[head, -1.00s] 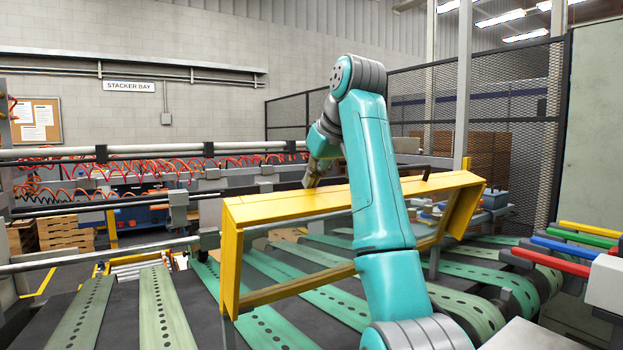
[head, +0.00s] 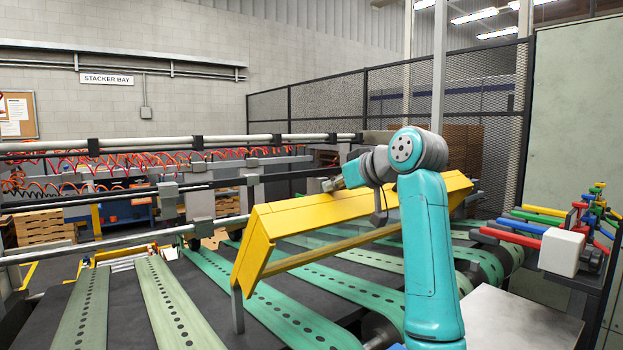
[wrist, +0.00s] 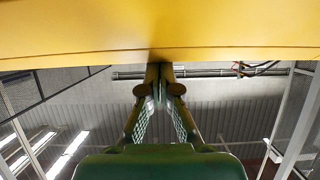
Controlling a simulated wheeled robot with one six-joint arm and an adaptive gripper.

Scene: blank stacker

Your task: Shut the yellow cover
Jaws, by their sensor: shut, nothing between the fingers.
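The yellow cover (head: 315,217) is a long frame standing over the green belts. Its broad yellow side slopes towards me and its lower bar (head: 325,254) hangs above the belts, so it is not flat. My gripper (head: 331,185) is at the far upper edge of the cover, left of my arm's wrist, and looks shut and empty. In the wrist view the two fingertips (wrist: 160,70) are together, close against the yellow cover (wrist: 160,30). I cannot tell whether they touch it. My arm hides the right part of the cover.
Green perforated belts (head: 172,305) run below and in front of the cover. A stand with coloured bars (head: 510,238) is at the right. Grey rails (head: 110,253) and red coiled hoses (head: 100,180) lie behind. A mesh fence (head: 330,110) closes the back.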

